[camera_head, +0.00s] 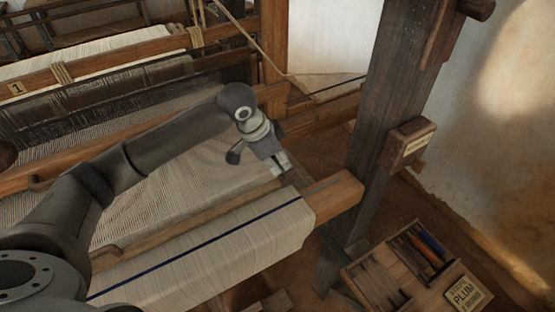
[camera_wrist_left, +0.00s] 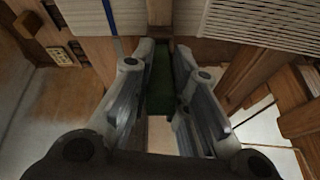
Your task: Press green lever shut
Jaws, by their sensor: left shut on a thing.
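The green lever (camera_wrist_left: 160,82) is a dark green bar between the two fingers of my left gripper (camera_wrist_left: 161,50) in the left wrist view. The gripper is shut on it. In the head view my left gripper (camera_head: 279,164) points down over the right end of the loom, just behind the cloth roll (camera_head: 225,245) with its blue stripe. The lever cannot be made out clearly there, and its lower end and angle are hidden. My right gripper is in neither view.
A dark wooden post (camera_head: 375,110) with a small labelled box (camera_head: 408,146) stands right of the gripper. The beam end (camera_head: 335,195) juts out below. Woven warp threads (camera_head: 170,190) spread to the left.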

